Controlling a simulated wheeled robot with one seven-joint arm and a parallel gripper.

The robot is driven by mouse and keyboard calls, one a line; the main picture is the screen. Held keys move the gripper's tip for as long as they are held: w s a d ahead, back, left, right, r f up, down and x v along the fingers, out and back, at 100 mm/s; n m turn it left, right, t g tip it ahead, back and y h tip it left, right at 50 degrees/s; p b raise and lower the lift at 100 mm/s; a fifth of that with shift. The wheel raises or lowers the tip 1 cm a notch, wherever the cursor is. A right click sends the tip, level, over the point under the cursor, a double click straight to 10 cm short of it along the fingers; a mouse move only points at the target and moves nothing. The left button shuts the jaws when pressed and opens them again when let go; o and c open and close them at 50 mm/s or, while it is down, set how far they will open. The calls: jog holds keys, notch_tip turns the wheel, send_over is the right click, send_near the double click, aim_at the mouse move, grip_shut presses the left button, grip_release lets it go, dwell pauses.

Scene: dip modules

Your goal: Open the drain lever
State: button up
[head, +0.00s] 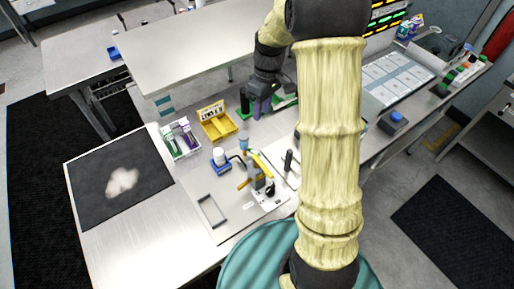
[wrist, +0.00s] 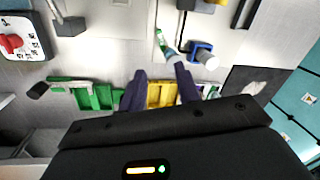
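My gripper (head: 262,104) hangs over the back of the work table, behind the bench apparatus (head: 258,178). In the wrist view its two dark fingers (wrist: 162,82) are apart, with nothing held between them. The apparatus has yellow parts and black fittings on a grey plate. A dark upright handle on a pale base (head: 288,160) stands to its right; I cannot tell which part is the drain lever. A grey block with a thin rod (wrist: 68,24) shows at the top left of the wrist view. My arm hides part of the table in the head view.
A yellow tray (head: 216,122) and a white bin with green and purple items (head: 180,142) stand at the back left. A blue holder with a white container (head: 220,160) stands beside the apparatus. A dark mat (head: 92,190) lies on the left.

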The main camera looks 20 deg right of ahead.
jog(key=f+p, duration=0.1)
jog(key=f, duration=0.4)
jog(key=s+a+f+p, duration=0.1)
jog(key=f, duration=0.5)
jog(key=a+f+p, duration=0.1)
jog(key=f, duration=0.5)
jog(key=shift+s+a+p, duration=0.1)
jog(key=shift+s+p, duration=0.2)
jog(key=shift+s, duration=0.05)
jog(key=shift+r, duration=0.1)
grip_shut()
